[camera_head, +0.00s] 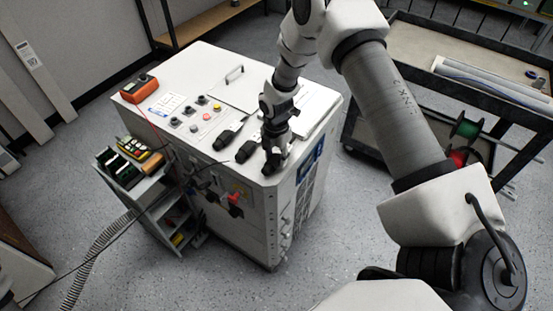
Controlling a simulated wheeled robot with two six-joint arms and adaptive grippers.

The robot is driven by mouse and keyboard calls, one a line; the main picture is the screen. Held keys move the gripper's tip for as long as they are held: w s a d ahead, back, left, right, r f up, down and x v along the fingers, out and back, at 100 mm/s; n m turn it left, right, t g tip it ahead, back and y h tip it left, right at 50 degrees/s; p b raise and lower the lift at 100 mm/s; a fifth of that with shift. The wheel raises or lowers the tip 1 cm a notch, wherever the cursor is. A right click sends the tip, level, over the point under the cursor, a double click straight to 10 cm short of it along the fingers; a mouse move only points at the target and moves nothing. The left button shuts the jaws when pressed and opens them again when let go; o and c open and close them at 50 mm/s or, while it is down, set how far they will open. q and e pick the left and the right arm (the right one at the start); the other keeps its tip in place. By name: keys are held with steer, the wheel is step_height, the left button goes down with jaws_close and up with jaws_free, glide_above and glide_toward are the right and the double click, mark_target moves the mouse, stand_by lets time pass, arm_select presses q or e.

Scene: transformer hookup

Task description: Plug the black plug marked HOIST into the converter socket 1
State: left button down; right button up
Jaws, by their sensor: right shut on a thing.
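The white converter cabinet (205,88) stands in the middle of the head view. Its near side face carries several dark sockets or connectors (212,194) and a red-and-black part (235,205); socket numbers are too small to read. Two black plugs (224,138) (246,150) lie near the front edge of its top. My right gripper (275,148) points down over the top's front right corner, shut on a black plug (272,164). Its marking is not legible, and I cannot tell whether it touches the top. My left gripper is not in view.
An orange meter (139,89) sits at the cabinet's back left corner. Buttons (207,116) stand on its top. A small cart with a yellow remote (133,147) stands to the left. A grey hose (92,255) trails on the floor. A dark-framed cart (400,42) is at right.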

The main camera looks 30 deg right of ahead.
mark_target(276, 156)
steer(key=shift+r+p, duration=1.6)
steer(key=shift+r, duration=1.15)
steer(key=shift+f, duration=0.1)
